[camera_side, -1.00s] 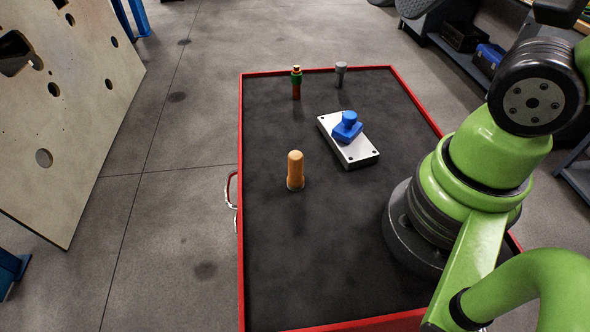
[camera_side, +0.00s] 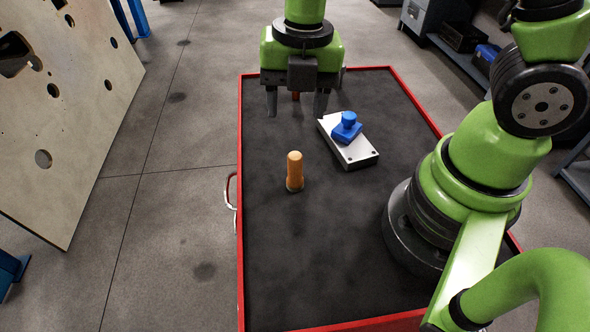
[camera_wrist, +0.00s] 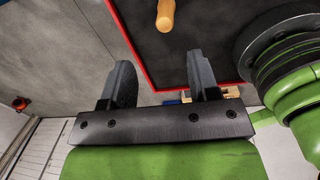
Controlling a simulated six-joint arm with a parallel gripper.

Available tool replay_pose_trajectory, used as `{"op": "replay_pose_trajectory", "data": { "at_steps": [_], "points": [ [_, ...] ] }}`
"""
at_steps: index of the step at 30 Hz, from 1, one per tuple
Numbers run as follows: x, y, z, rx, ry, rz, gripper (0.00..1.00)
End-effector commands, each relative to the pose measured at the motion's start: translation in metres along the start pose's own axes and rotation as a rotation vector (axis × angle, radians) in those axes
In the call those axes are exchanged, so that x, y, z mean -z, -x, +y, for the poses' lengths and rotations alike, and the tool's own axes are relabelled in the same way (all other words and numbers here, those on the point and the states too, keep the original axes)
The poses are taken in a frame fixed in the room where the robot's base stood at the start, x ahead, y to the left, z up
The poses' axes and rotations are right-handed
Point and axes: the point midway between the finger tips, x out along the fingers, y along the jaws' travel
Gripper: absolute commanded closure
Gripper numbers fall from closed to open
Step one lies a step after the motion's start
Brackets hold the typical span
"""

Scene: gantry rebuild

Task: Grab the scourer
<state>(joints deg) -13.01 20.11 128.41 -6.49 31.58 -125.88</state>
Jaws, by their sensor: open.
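I cannot tell which object is the scourer. An orange-brown handle-like piece (camera_side: 295,170) with a grey foot stands upright on the black table top in the side view; it also shows at the top of the wrist view (camera_wrist: 165,14). A blue knobbed piece (camera_side: 347,128) sits on a pale metal plate (camera_side: 358,154). My gripper (camera_side: 296,112) is open, pointing down over the far part of the table, with nothing seen held. In the wrist view its fingers (camera_wrist: 158,66) are apart. A red-brown piece (camera_side: 296,96) shows between them, mostly hidden; its depth relative to them is unclear.
The black table top (camera_side: 340,240) has a raised red rim and is clear at the front. The metal plate lies right of the handle-like piece. My arm's base stands at the table's right side. A large holed panel (camera_side: 70,110) leans at the left.

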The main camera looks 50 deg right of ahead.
Motion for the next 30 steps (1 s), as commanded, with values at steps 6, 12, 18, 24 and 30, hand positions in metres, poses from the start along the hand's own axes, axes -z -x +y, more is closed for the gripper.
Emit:
{"op": "replay_pose_trajectory", "data": {
  "at_steps": [6,12,18,24,30],
  "points": [
    [0.005,-0.032,0.002,0.065,0.342,0.033,0.45],
    [0.006,-0.058,-0.001,0.073,0.376,0.039,0.45],
    [0.006,-0.078,-0.002,0.070,0.373,0.037,0.45],
    [0.005,-0.096,-0.005,0.072,0.371,0.038,0.45],
    [0.005,-0.123,-0.008,0.071,0.372,0.036,0.45]
  ]
}}
